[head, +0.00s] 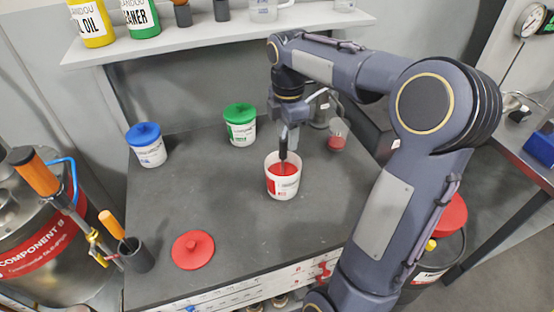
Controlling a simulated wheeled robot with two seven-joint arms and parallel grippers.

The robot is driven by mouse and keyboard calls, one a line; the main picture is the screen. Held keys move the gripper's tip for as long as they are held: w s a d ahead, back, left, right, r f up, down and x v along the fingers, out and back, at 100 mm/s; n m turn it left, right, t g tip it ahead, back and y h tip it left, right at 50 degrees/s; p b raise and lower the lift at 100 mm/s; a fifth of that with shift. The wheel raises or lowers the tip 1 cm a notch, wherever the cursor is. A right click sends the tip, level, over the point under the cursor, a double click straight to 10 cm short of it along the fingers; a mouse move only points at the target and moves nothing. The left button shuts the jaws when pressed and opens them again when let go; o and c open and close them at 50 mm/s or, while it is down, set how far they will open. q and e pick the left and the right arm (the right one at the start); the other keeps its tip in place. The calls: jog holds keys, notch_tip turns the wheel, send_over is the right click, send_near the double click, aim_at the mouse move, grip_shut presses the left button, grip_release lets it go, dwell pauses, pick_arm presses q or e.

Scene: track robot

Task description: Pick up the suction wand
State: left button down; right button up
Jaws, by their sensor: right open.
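My right gripper (288,122) points down over a white tub (281,188) with red contents on the grey bench. It is open, and a dark upright stick (283,150) stands just below it, its lower end in the red contents. I cannot tell whether the fingers touch the stick. No thing is clearly marked as the suction wand. An orange-handled tool (111,225) leans in a dark cylindrical holder (136,256) at the bench's left edge. A larger orange handle (35,173) with brass fittings is at the metal drum. My left gripper is out of view.
A red lid (193,249) lies on the bench (225,215). Blue-lidded (148,148) and green-lidded (240,127) tubs stand at the back. A clear cup with red contents (338,136) is beside my wrist. A shelf (200,40) hangs above; the drum (40,245) is left.

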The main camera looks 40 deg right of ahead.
aim_at(283, 149)
jog(key=f, duration=0.2)
jog(key=a+f, duration=0.1)
jog(key=shift+a+f, duration=0.1)
jog(key=shift+f, duration=0.7)
grip_shut()
